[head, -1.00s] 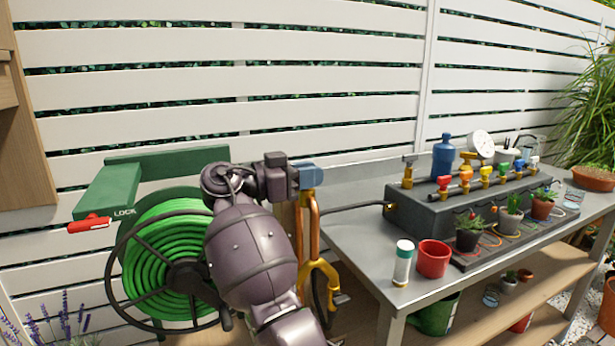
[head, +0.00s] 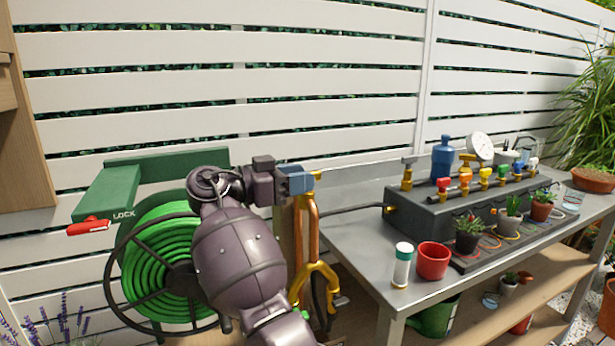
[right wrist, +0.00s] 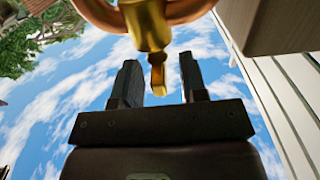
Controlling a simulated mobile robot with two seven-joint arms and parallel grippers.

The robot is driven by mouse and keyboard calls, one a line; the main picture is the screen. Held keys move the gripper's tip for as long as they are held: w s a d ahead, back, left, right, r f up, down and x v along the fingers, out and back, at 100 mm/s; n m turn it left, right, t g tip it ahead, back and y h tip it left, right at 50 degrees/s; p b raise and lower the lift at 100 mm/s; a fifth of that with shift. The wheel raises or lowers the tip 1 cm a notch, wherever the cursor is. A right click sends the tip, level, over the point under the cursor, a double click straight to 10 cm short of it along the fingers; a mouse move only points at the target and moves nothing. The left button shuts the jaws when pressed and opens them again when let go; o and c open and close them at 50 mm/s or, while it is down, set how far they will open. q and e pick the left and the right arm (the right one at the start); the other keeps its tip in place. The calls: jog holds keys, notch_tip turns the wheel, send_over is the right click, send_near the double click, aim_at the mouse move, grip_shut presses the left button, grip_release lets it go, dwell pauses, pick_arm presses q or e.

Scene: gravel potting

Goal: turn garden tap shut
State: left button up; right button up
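The garden tap is a brass fitting on bent copper pipe (head: 313,232) on a post at the left end of the bench. In the head view my right gripper (head: 296,180) is at the top of the pipe and covers most of the tap. A small brass end (head: 317,175) shows just right of it. In the right wrist view the tap's brass body (right wrist: 147,24) hangs from above, and its narrow brass stem (right wrist: 157,76) reaches between the parted fingers of my right gripper (right wrist: 160,82). Gaps show on both sides of the stem. My left gripper is out of view.
A green hose reel (head: 165,255) with a red lock lever (head: 88,226) stands left, partly behind my right arm. The metal bench (head: 345,215) on the right carries a grey manifold box (head: 420,212) with several coloured valves, a red pot (head: 433,262) and a white-capped jar (head: 402,266).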

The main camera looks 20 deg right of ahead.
jog(key=a, duration=0.8)
jog(key=shift+a, duration=0.3)
jog(key=shift+s, duration=0.1)
